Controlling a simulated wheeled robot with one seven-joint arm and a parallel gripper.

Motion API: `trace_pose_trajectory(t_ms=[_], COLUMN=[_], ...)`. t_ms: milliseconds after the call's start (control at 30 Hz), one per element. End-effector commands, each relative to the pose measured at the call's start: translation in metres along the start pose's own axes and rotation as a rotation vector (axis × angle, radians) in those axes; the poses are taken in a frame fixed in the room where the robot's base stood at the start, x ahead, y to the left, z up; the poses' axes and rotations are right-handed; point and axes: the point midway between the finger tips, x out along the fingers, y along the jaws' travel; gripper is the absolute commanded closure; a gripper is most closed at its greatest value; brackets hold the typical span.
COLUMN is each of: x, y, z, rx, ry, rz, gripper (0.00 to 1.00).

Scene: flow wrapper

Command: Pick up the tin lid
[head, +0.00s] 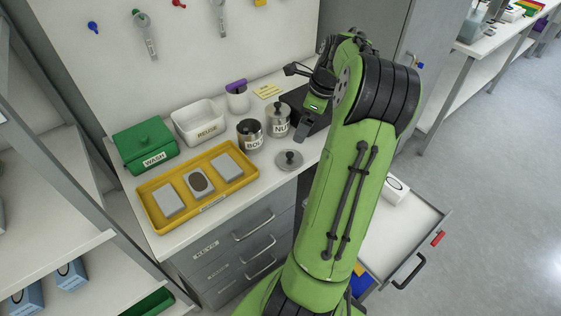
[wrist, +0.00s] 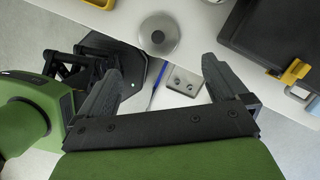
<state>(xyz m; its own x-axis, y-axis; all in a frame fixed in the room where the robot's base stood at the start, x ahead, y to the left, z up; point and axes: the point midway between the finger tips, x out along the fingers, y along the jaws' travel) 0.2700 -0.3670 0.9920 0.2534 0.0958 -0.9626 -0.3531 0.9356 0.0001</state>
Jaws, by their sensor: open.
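The tin lid (head: 289,159) is a round grey metal disc with a knob, lying on the white counter near its front edge, right of the yellow tray. In the wrist view the lid (wrist: 158,44) lies at top centre, beyond the fingertips. My gripper (wrist: 163,76) is open and empty, its two dark fingers spread below the lid in that view and not touching it. In the head view my gripper (head: 304,129) is partly hidden by my green arm, up and right of the lid. Two metal tins, marked BOL (head: 250,138) and NU (head: 278,124), stand behind the lid.
A yellow tray (head: 211,202) with grey blocks, a green WASH box (head: 145,147) and a white REUSE bin (head: 199,122) fill the counter's left. An open drawer (head: 409,224) juts out at the right. The wrist view shows a blue pen (wrist: 157,87) and metal plate (wrist: 184,82).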

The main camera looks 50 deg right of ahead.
Motion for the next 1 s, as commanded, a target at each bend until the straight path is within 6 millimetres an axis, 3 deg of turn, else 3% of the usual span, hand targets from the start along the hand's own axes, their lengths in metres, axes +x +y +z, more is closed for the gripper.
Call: trace_pose_trajectory(t_ms=[100, 300, 533, 733, 967, 1000], x=[0.037, 0.082, 0.104, 0.142, 0.144, 0.143], y=[0.002, 0.002, 0.003, 0.005, 0.004, 0.004], z=[-0.001, -0.001, 0.0, 0.0, 0.001, 0.001], rx=[-0.004, -0.005, -0.006, -0.007, -0.006, -0.006], ry=[0.001, 0.002, 0.002, 0.003, 0.003, 0.003], rz=[0.007, 0.005, 0.003, 0.005, 0.002, 0.002], gripper=[0.0, 0.0, 0.0, 0.0, 0.0, 0.06])
